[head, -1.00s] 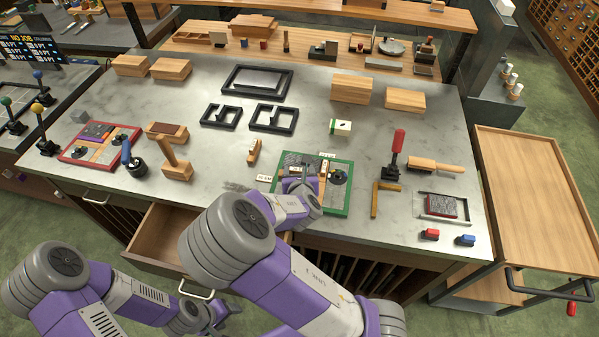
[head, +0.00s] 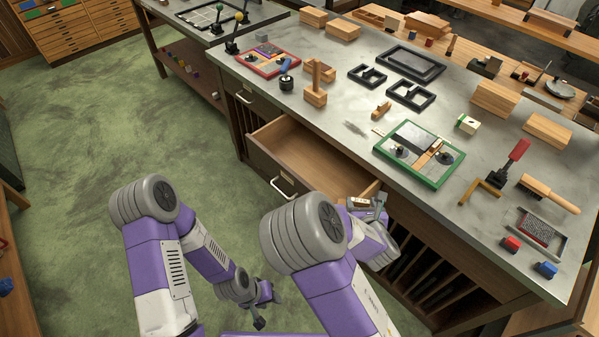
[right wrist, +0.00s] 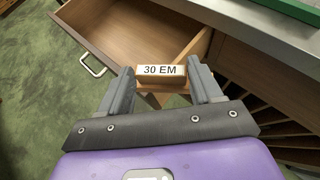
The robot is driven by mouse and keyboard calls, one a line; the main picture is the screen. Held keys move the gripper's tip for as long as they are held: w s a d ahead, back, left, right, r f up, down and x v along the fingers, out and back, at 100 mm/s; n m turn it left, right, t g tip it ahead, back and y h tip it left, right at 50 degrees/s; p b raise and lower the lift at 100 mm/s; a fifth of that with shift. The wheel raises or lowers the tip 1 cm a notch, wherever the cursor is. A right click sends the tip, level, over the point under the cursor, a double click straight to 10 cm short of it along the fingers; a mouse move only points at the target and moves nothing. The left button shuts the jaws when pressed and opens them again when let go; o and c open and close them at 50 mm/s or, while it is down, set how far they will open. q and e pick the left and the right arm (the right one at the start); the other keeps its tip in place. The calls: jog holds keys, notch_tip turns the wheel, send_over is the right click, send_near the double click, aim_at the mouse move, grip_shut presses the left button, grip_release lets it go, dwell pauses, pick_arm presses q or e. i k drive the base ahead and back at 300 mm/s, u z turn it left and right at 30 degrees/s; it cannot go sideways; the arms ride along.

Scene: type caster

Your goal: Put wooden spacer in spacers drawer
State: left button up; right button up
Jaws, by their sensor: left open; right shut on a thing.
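The wooden spacer (right wrist: 162,76), a small block with a white "30 EM" label, sits between the two fingers of my right gripper (right wrist: 164,86), which is shut on it. In the head view the spacer (head: 361,202) and right gripper (head: 372,207) are by the near right corner of the open drawer (head: 305,155). In the right wrist view the drawer (right wrist: 150,35) lies just beyond the spacer; its front is to the left. The drawer looks empty. My left gripper (head: 265,308) is open and empty, low over the floor.
The drawer's metal handle (head: 283,188) faces the floor side. A green-framed tray (head: 418,155) lies on the bench top (head: 350,130) above. Vertical slots (head: 430,270) are under the bench right of the drawer. Green floor (head: 80,150) is free at left.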

aim_at(309, 160)
jog(key=u, duration=2.35)
jog(key=k, duration=1.1)
jog(key=z, duration=1.55)
jog(key=i, duration=1.5)
